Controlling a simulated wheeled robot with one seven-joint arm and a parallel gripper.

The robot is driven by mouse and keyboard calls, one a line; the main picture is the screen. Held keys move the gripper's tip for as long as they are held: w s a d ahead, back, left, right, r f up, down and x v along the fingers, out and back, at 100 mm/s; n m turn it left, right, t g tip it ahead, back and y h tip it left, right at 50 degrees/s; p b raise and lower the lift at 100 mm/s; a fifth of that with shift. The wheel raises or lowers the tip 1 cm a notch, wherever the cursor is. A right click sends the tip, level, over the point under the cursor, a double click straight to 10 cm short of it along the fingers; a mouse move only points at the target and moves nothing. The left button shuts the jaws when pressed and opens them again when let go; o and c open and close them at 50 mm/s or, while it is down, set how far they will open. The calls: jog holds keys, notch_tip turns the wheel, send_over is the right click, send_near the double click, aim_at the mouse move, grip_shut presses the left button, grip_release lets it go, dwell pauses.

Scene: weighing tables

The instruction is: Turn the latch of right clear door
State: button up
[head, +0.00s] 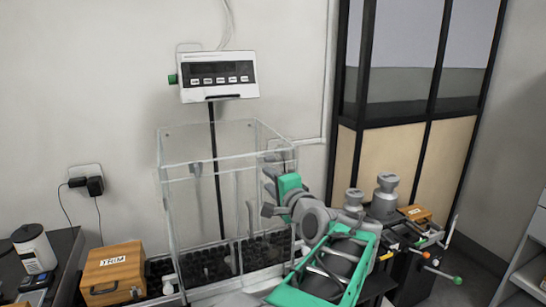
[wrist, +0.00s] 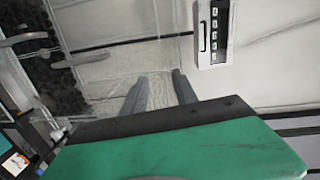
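The clear weighing enclosure (head: 160,190) stands on the table, and its right clear door (head: 284,164) faces my arm. The door's latch is too small and see-through to make out surely; a small grey fitting (head: 275,156) shows near the door's upper part. My gripper (head: 267,191) is beside the right side of the enclosure, its fingers pointing toward the clear panel. In the wrist view my gripper (wrist: 161,83) has two grey fingers apart with nothing between them. Clear panel (wrist: 105,72) shows beyond the fingertips; whether they touch it I cannot tell.
A display unit (head: 218,77) stands on a black post behind the enclosure, and also shows in the wrist view (wrist: 212,32). A wooden TRIM box (head: 112,274) sits at the left. Grey weights (head: 386,195) and a second wooden box (head: 414,212) stand right of my arm.

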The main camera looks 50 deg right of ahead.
aim_at(271, 160)
notch_tip(271, 160, up, 2)
jog(key=s+d+m+h, duration=0.1)
jog(key=s+d+m, duration=0.1)
jog(key=s+d, duration=0.1)
jog(key=p+x, duration=0.1)
jog(key=x, duration=0.2)
jog(key=p+x, duration=0.1)
jog(key=x, duration=0.3)
jog(key=shift+w+a+r, duration=0.2)
jog(key=shift+w, duration=0.3)
jog(key=shift+c, duration=0.3)
grip_shut()
